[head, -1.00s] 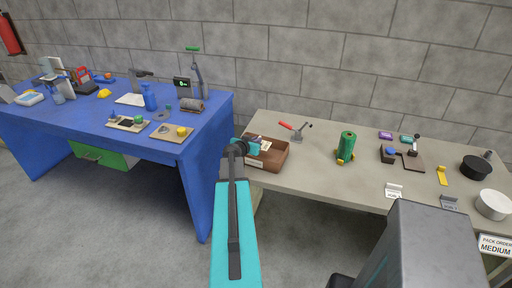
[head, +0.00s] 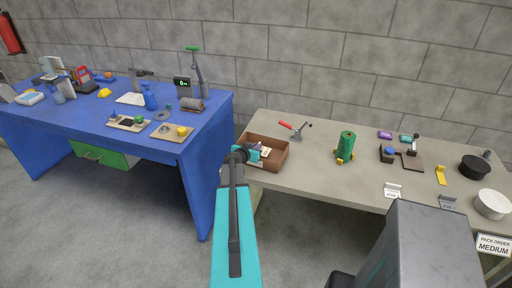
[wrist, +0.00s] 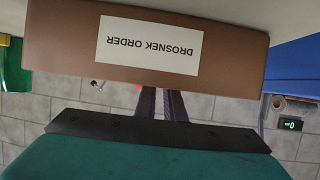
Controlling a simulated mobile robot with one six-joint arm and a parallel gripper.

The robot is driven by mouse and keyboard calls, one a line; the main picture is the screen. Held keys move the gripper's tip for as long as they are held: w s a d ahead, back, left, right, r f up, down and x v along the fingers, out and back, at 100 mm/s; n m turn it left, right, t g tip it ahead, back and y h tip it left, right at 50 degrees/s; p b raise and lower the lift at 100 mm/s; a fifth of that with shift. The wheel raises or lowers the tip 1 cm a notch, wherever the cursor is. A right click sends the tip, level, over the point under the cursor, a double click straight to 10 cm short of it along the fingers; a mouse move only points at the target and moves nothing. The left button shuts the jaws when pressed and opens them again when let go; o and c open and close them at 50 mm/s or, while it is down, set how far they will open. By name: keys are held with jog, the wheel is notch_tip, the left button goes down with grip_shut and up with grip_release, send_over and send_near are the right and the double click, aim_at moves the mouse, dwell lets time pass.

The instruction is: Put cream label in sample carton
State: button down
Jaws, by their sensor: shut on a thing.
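The brown open-topped carton (head: 268,166), which I take as the sample carton, stands at the left end of the grey table. In the wrist view its front wall (wrist: 60,55) carries a white sticker reading "DROSNEK ORDER", upside down there. My gripper (head: 258,150) reaches over the carton's front left rim. In the wrist view my fingers (wrist: 162,104) are close together and their tips are hidden behind the front wall. The small cream label (head: 266,151) shows at the fingertips in the head view, inside the carton's outline. Whether it touches the floor I cannot tell.
The grey table (head: 320,175) is clear between carton and card stands. A blue bench (head: 200,150) stands to the left.

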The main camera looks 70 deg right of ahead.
jog(key=shift+f+b, duration=0.6)
jog(key=shift+b, duration=0.75)
jog(key=c, duration=1.8)
grip_release()
jog(key=shift+c, duration=0.2)
jog(key=shift+r+p, duration=0.35)
jog(key=shift+p, duration=0.2)
jog(key=shift+r+p, duration=0.35)
jog(key=shift+p, duration=0.45)
jog(key=shift+b+v, duration=0.65)
jog(key=shift+v, duration=0.85)
jog(key=b+v, duration=0.3)
jog(key=v, duration=0.6)
jog(key=shift+w+f, duration=0.1)
